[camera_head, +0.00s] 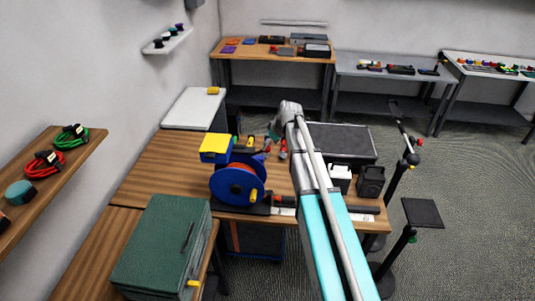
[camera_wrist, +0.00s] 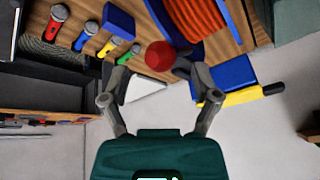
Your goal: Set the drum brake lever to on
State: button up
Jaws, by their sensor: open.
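The cable drum (camera_head: 237,186) has blue flanges and stands on the wooden table. In the wrist view its orange winding (camera_wrist: 200,18) shows at the top. A round red knob (camera_wrist: 159,55), apparently the brake lever's end, lies beside the drum in the wrist view. The lever's shaft and its on or off position cannot be made out. My gripper (camera_wrist: 157,82) is open and empty, with the knob beyond and between its fingertips in the picture. I cannot tell whether they touch. In the head view my gripper (camera_head: 274,134) is small, behind the drum.
A blue and yellow block (camera_head: 215,148) stands by the drum; several coloured handled items (camera_wrist: 87,38) lie nearby. A green cabinet (camera_head: 160,245) is at front left. White (camera_head: 340,177) and black (camera_head: 371,181) containers stand right of my arm. The left wooden shelf (camera_head: 75,160) holds cables.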

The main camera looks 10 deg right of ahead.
aim_at(269, 147)
jog(key=shift+b+x, duration=1.3)
jog(key=shift+x, duration=0.4)
grip_shut()
